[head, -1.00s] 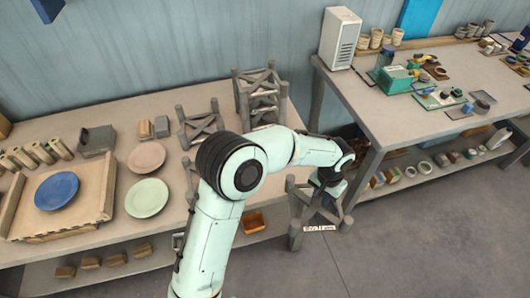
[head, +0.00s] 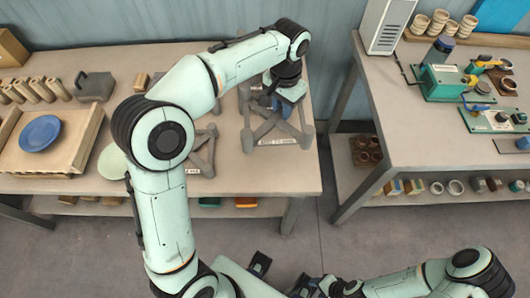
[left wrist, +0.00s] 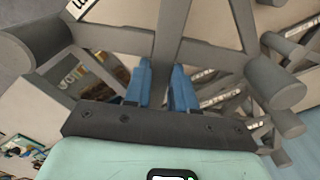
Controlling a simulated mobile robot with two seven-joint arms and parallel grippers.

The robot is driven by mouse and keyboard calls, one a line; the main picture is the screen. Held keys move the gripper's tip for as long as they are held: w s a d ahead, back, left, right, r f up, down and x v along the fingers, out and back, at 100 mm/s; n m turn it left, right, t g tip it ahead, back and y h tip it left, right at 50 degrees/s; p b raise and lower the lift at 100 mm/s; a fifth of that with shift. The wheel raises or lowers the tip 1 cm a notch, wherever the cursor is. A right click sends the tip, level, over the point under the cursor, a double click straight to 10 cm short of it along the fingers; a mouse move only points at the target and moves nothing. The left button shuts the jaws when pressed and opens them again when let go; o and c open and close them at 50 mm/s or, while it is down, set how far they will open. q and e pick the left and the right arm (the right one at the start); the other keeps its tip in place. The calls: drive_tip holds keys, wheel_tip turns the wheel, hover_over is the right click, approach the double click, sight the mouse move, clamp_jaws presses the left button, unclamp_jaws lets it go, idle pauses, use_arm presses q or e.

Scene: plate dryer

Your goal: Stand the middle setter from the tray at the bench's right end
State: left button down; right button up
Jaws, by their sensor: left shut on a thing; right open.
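My left gripper (head: 277,98) is shut on a grey setter (head: 262,133), an open frame of crossing bars with thick round legs and a white label. The setter is upright at the bench's right end; I cannot tell whether its legs touch the top. In the left wrist view the blue fingertips (left wrist: 166,88) close on a bar of the setter (left wrist: 215,52). Another labelled grey setter (head: 203,158) stands to its left, partly behind my arm. My right gripper (head: 305,285) is low in front of the bench, open and empty; its fingers show poorly.
The bench (head: 235,178) holds a wooden tray (head: 88,135) with a blue plate (head: 40,133), a pale green plate (head: 112,162) and a grey block (head: 94,86). More setter frames (left wrist: 222,98) show beyond the held one. A second table (head: 410,140) stands right, across a gap.

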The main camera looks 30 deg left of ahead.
sight(273, 114)
use_arm(q)
drive_tip(key=r, duration=0.1)
drive_tip(key=s+a+r, duration=0.1)
drive_tip(key=r, duration=0.2)
drive_tip(key=shift+s+a, duration=0.2)
drive_tip(key=shift+s+a+f+m+b, duration=0.1)
drive_tip(key=shift+s+f+m+b, duration=0.15)
drive_tip(key=shift+b, duration=0.2)
wheel_tip(273, 114, down, 13)
drive_tip(key=b, duration=0.2)
drive_tip(key=shift+f+b, duration=0.2)
drive_tip(key=shift+b, duration=0.1)
drive_tip(key=shift+f+b, duration=0.3)
drive_tip(key=shift+f, duration=2.35)
drive_tip(key=shift+f, duration=0.1)
drive_tip(key=c, duration=1.3)
unclamp_jaws()
drive_tip(key=shift+f, duration=0.1)
drive_tip(key=o, duration=0.4)
